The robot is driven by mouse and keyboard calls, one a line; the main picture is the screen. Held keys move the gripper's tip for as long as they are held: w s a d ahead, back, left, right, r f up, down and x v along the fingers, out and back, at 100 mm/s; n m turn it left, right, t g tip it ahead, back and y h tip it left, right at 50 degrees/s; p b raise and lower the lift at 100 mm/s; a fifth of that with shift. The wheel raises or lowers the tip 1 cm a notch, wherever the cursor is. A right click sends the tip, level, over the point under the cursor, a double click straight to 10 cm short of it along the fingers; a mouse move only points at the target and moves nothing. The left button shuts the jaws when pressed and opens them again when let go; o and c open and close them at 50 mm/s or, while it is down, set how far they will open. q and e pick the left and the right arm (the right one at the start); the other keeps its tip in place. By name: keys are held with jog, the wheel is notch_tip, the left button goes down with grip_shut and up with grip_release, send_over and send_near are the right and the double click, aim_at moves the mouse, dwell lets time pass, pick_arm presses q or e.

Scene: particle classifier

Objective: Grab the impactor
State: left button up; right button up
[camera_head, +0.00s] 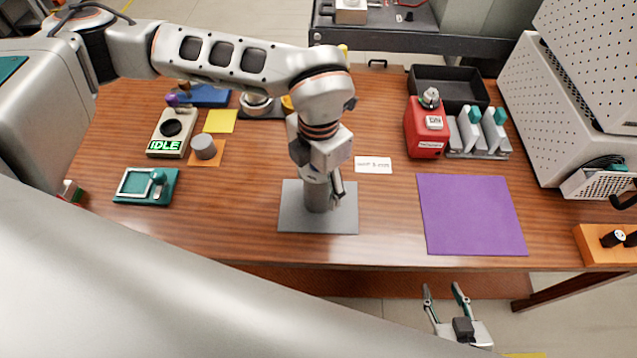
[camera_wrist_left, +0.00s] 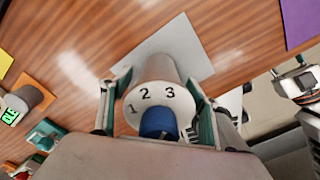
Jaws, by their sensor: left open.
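The impactor (camera_head: 316,196) is a grey cylinder standing upright on a grey square mat (camera_head: 292,217) near the table's front middle. In the left wrist view the impactor (camera_wrist_left: 159,70) shows a pale top marked 1, 2, 3 and a blue knob. My left gripper (camera_head: 324,188) is over it, partly hiding its upper part. In the wrist view the left gripper's fingers (camera_wrist_left: 158,86) are spread, one on each side of the cylinder. Whether they touch it, I cannot tell. My right gripper (camera_head: 447,300) is open and empty in front of the table, away from the impactor.
A grey cylinder (camera_head: 204,147) on an orange mat, a device reading IDLE (camera_head: 168,145) and a teal tray (camera_head: 130,186) stand left. A purple mat (camera_head: 472,214), a red bottle (camera_head: 425,132) and a black bin (camera_head: 449,88) are right. A white label (camera_head: 373,165) lies behind the impactor.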

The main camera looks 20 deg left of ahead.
pick_arm(q)
grip_shut()
jog(key=shift+r, duration=0.1)
